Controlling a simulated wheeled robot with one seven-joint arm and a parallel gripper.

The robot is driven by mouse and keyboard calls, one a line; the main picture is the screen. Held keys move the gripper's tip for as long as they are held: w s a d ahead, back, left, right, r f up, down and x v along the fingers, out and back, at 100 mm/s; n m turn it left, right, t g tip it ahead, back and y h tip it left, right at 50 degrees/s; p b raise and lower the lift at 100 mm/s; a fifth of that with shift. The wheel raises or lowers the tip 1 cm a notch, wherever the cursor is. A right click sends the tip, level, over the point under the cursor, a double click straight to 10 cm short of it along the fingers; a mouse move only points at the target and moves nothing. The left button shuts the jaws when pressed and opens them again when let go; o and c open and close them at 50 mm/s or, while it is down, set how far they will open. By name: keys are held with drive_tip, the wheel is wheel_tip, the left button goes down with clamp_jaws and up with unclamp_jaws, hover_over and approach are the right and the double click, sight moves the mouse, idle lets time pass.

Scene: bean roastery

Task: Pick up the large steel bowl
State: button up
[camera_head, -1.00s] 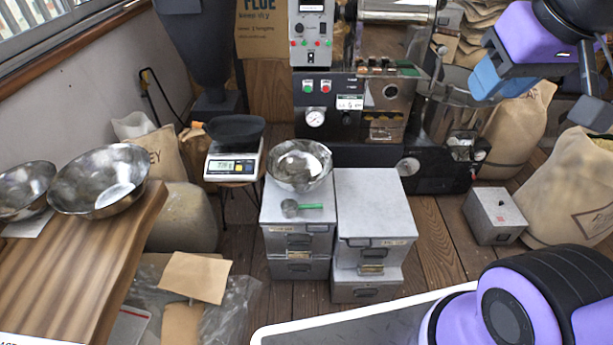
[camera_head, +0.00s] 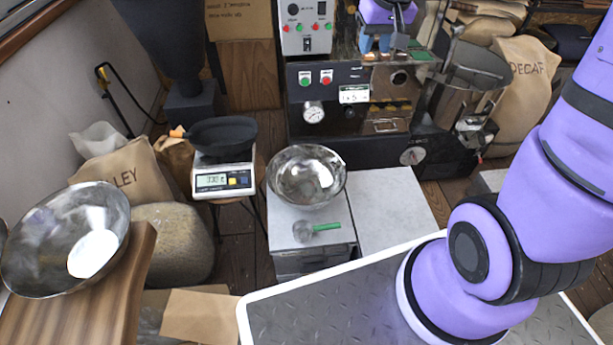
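A large shiny steel bowl (camera_head: 65,240) stands at the end of the wooden bench at the left, and it looks the biggest of the bowls. A sliver of a second bowl (camera_head: 2,243) shows at the left picture edge. Another steel bowl (camera_head: 306,176) sits on the grey drawer cabinet in the middle. My gripper (camera_head: 380,40) is at the top centre in front of the roasting machine, far from the bench bowl and above and beyond the cabinet bowl. Its fingers are not clear, and I see nothing held.
A green-handled scoop (camera_head: 316,230) lies in front of the cabinet bowl. A scale (camera_head: 223,178) with a black pan stands left of it. The roaster (camera_head: 350,95) is behind. Sacks (camera_head: 128,172) stand at left and right. The right cabinet top (camera_head: 395,208) is bare.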

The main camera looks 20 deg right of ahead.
drive_tip(key=w+d+f, duration=0.2)
drive_tip(key=w+f, duration=0.4)
drive_tip(key=f, duration=0.3)
drive_tip(key=m+g+y, duration=0.2)
hover_over(345, 174)
drive_tip(key=d, duration=0.2)
drive_tip(key=s+d+x, duration=0.1)
drive_tip(key=d+x, duration=0.1)
drive_tip(key=x, duration=0.9)
drive_tip(key=s+d+f+x, duration=0.1)
drive_tip(key=d+x, duration=0.1)
drive_tip(key=x, duration=0.9)
drive_tip(key=shift+m, duration=0.7)
drive_tip(key=x, duration=0.6)
drive_tip(key=s+d+x, duration=0.1)
drive_tip(key=x, duration=0.5)
drive_tip(key=s+d+x, duration=0.1)
drive_tip(key=x, duration=0.5)
drive_tip(key=shift+s+d+f, duration=0.1)
drive_tip(key=shift+d+f, duration=0.15)
drive_tip(key=shift+f, duration=0.05)
drive_tip(key=shift+x, duration=3.2)
drive_tip(key=shift+r, duration=0.1)
clamp_jaws()
